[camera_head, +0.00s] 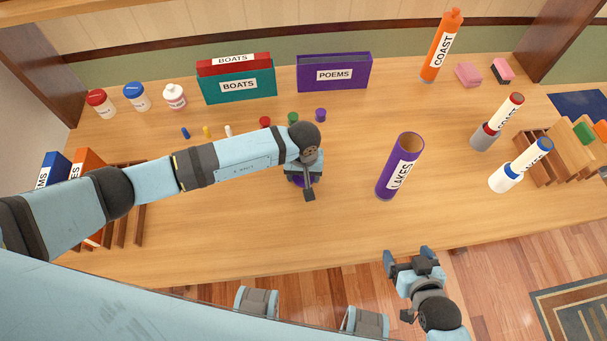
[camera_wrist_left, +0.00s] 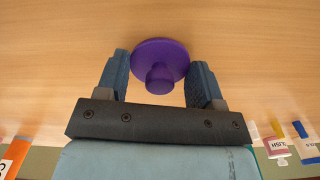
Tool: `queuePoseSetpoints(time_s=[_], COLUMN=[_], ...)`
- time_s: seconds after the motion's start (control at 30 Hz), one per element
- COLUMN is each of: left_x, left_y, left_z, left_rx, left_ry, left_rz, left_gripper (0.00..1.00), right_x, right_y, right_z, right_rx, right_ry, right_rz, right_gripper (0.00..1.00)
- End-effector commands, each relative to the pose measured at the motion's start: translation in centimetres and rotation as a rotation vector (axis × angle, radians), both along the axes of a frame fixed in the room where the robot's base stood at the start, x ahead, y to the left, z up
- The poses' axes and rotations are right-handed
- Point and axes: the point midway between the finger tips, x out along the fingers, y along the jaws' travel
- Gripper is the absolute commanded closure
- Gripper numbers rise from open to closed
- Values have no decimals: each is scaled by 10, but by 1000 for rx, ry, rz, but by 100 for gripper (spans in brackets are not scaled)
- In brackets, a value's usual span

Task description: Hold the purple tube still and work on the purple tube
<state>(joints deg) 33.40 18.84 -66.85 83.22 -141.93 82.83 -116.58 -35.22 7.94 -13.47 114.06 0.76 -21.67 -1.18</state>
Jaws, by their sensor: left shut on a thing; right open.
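The purple tube (camera_head: 393,177), labelled LAKES, stands on the table right of centre with its top open. My left gripper (camera_head: 306,186) is left of the tube, apart from it. It is shut on a purple cap (camera_wrist_left: 160,60), a round disc with a knob, seen between its fingers in the left wrist view. In the head view the cap (camera_head: 301,181) is mostly hidden under the gripper. My right gripper (camera_head: 408,254) is open and empty, in front of the table's front edge, below the tube in the picture and not touching it.
A small purple stopper (camera_head: 320,114) stands behind my left arm with green and red ones. An orange COAST tube (camera_head: 436,58) stands behind. Table around the purple tube is clear.

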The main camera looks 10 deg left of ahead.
Motion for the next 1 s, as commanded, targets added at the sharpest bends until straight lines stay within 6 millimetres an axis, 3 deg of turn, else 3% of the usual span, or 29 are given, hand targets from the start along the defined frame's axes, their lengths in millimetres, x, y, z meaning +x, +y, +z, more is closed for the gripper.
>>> queuePoseSetpoints(time_s=[0.27, 0.3, 0.4, 0.8, 1.0], left_x=[0, 0, 0, 1, 2], left_y=[0, 0, 0, 0, 0], left_z=[-3, -2, -2, 7, 45], left_rx=[0, 0, 0, -1, 0], left_ry=[0, 0, 1, -2, -6], left_rz=[-1, -1, -1, -1, -3], left_gripper=[67, 34, 13, 13, 13], right_x=[1, 1, 1, 1, 1], right_y=[0, 0, 0, 0, 0], right_z=[-2, -1, -1, 4, -2], right_rx=[1, 1, 1, 0, 0], right_ry=[-4, -4, -5, -5, -6], right_rz=[0, 0, 0, 0, 0], right_gripper=[14, 14, 14, 14, 14])
